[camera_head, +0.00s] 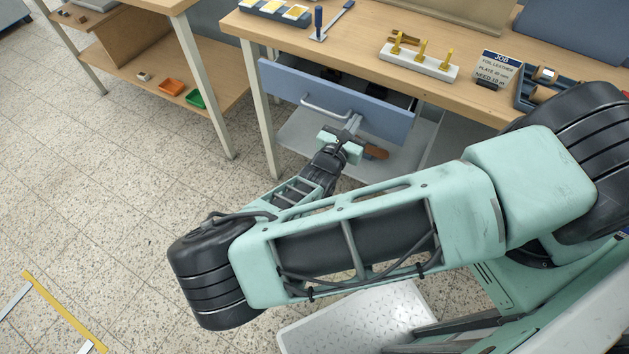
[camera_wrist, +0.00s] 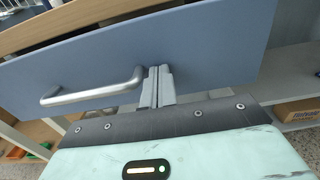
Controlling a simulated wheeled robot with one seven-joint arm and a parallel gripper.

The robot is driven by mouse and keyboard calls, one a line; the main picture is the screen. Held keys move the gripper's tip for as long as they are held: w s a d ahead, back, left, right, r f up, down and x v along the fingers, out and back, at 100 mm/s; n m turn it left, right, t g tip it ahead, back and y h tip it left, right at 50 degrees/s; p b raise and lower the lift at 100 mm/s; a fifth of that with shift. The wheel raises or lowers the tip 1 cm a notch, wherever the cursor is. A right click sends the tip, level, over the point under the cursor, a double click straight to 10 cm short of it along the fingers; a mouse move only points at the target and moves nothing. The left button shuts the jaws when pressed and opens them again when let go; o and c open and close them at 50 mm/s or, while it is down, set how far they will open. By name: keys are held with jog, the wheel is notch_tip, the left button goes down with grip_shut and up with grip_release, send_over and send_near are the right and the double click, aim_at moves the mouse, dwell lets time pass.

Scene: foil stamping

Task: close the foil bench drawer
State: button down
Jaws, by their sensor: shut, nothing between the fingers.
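The foil bench drawer (camera_head: 380,113) has a blue-grey front and stands part-way out under the bench top, with a dark gap into it showing behind the front. Its bar handle (camera_head: 325,112) is on the left part of the front. My gripper (camera_head: 348,131) is at the drawer front, just right of the handle. In the wrist view the shut fingers (camera_wrist: 157,86) point at the blue drawer front (camera_wrist: 190,50), beside the right end of the grey handle (camera_wrist: 95,92). The fingers are empty. I cannot tell whether the fingertips touch the front.
The wooden bench top (camera_head: 370,55) carries a brass-peg holder (camera_head: 418,62), a job sign (camera_head: 496,70) and a blue tray (camera_head: 275,10). A lower shelf (camera_head: 300,135) lies below the drawer. A side table (camera_head: 120,60) stands left.

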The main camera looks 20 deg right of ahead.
jog(key=p+x, duration=0.1)
jog(key=x, duration=0.6)
jog(key=shift+w+d+r, duration=0.1)
jog(key=shift+w+d, duration=0.1)
jog(key=shift+d, duration=0.1)
